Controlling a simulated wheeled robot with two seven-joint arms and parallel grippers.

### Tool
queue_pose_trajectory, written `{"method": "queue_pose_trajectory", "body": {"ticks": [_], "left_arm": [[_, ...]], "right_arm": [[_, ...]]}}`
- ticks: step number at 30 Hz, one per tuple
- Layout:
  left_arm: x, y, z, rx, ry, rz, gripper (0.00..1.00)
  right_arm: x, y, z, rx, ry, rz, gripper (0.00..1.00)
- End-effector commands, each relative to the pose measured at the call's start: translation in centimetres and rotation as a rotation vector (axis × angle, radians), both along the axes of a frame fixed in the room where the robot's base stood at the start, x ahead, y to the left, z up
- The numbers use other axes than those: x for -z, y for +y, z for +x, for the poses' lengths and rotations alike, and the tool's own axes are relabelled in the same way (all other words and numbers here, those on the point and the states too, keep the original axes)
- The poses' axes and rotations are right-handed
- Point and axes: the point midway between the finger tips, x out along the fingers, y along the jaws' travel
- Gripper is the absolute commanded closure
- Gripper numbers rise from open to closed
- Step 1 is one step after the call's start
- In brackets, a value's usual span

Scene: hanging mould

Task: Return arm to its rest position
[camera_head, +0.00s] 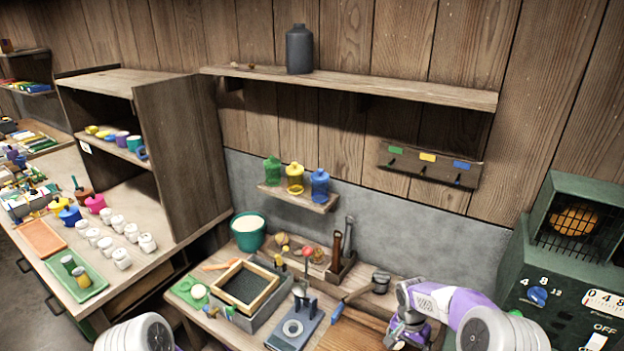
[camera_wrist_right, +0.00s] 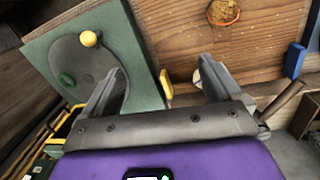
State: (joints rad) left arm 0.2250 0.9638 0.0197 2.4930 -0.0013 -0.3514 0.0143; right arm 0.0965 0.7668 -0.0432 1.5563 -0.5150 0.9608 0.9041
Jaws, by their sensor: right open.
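My right arm (camera_head: 455,305), white and purple, reaches in at the bottom right of the head view. Its gripper (camera_head: 405,332) is low over the right part of the workbench, next to a brown wooden board (camera_head: 350,330). In the right wrist view the gripper (camera_wrist_right: 160,80) is open, with its two fingers apart. Nothing is clearly held between them. A grey-green panel (camera_wrist_right: 70,45) with a yellow knob and a green knob lies beyond the left finger. Only a rounded white part of my left arm (camera_head: 140,334) shows at the bottom left; its gripper is out of sight.
A hammer-like tool (camera_head: 355,292) lies close to my right gripper. A wooden-framed tray (camera_head: 245,287) and a grey scale-like device (camera_head: 295,325) stand further left. A green machine (camera_head: 560,290) stands at right. A rack with coloured labels (camera_head: 430,175) hangs on the wall beneath a long shelf (camera_head: 400,88).

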Motion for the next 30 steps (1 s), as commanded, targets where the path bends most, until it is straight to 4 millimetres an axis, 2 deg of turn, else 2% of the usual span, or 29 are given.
{"method": "queue_pose_trajectory", "body": {"ticks": [1,7,11,14,18,21,24,27,30], "left_arm": [[0.7,0.0,0.1,-0.001,-0.002,0.000,0.00],[2.1,0.0,0.2,-0.001,-0.004,0.001,0.00],[3.4,0.0,0.1,0.000,-0.002,0.000,0.00],[4.7,0.0,0.2,-0.001,-0.002,0.000,0.00],[7.0,0.0,0.2,-0.001,-0.002,0.000,0.00],[8.2,0.0,0.2,-0.001,-0.002,0.000,0.00],[9.0,0.0,0.2,-0.001,-0.002,0.000,0.00],[9.4,0.0,0.2,-0.001,-0.002,0.000,0.00],[9.5,0.0,0.3,-0.001,-0.002,0.000,0.00]], "right_arm": [[1.8,0.8,-0.5,-0.026,0.001,0.028,0.08],[7.4,4.5,-3.0,-0.136,-0.012,0.157,0.08],[11.8,7.4,-5.7,-0.210,-0.032,0.257,0.08],[15.6,10.2,-8.8,-0.270,-0.059,0.343,0.08],[20.5,13.9,-14.2,-0.339,-0.123,0.441,0.08],[22.5,15.3,-17.8,-0.374,-0.164,0.466,0.08],[23.6,16.0,-20.4,-0.403,-0.193,0.465,0.08],[24.1,16.2,-22.0,-0.422,-0.212,0.455,0.08],[24.2,16.2,-22.7,-0.432,-0.221,0.449,0.08]]}}
